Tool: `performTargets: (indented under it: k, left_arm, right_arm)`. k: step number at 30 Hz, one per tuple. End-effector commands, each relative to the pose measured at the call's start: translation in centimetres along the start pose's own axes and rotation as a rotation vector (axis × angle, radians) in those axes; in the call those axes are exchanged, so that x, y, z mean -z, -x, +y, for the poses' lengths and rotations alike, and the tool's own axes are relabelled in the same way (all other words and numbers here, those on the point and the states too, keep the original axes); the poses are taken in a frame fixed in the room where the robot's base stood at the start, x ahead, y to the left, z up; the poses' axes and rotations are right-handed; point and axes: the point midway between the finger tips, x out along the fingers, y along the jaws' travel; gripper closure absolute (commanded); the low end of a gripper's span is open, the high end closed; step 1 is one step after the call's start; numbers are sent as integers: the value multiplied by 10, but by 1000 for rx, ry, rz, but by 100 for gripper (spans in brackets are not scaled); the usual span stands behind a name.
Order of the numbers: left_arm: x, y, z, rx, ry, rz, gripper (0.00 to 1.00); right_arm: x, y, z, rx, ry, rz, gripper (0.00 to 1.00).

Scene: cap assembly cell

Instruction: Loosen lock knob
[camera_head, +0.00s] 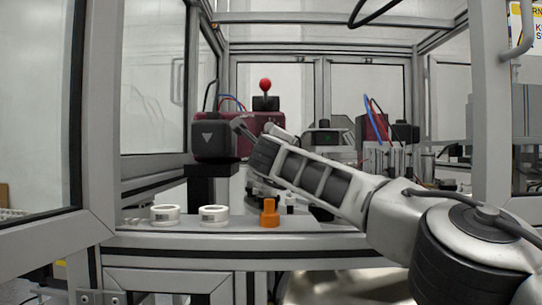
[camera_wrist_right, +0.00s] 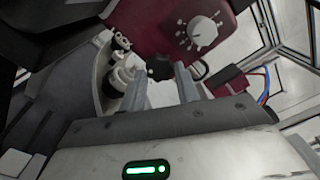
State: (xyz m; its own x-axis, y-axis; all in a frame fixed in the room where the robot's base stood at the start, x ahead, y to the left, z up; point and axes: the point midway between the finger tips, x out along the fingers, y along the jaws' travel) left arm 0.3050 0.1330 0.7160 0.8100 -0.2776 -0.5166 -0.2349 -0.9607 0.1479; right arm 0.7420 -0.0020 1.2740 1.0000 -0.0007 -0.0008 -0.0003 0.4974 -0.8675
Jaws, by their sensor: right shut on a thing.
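A black lock knob (camera_wrist_right: 160,67) shows in the right wrist view, on the lower part of a dark red machine head, between the tips of my right gripper (camera_wrist_right: 160,75). The two grey fingers are shut on it; the exact contact is hard to see. In the head view my right gripper (camera_head: 255,129) reaches from the right across to the dark red machine (camera_head: 245,123), and the knob is hidden there behind the gripper. My left gripper is in neither view.
Two white rings (camera_head: 165,214) (camera_head: 213,214) and an orange part (camera_head: 269,213) sit on the front ledge (camera_head: 140,226). A red ball lever (camera_head: 265,85) tops the machine. A white dial (camera_wrist_right: 203,33) is above the knob. Grey frame posts (camera_head: 492,100) stand at both sides.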

Motion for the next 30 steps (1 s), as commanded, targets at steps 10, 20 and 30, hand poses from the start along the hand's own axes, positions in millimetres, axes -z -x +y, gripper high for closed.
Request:
performTargets:
  k: [10,20,30]
  left_arm:
    - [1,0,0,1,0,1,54]
    - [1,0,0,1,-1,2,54]
    - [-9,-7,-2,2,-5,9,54]
  right_arm:
    - [-2,1,-2,2,11,-5,91]
    - [-1,0,-1,1,10,-3,47]
    - [1,9,2,2,9,-4,47]
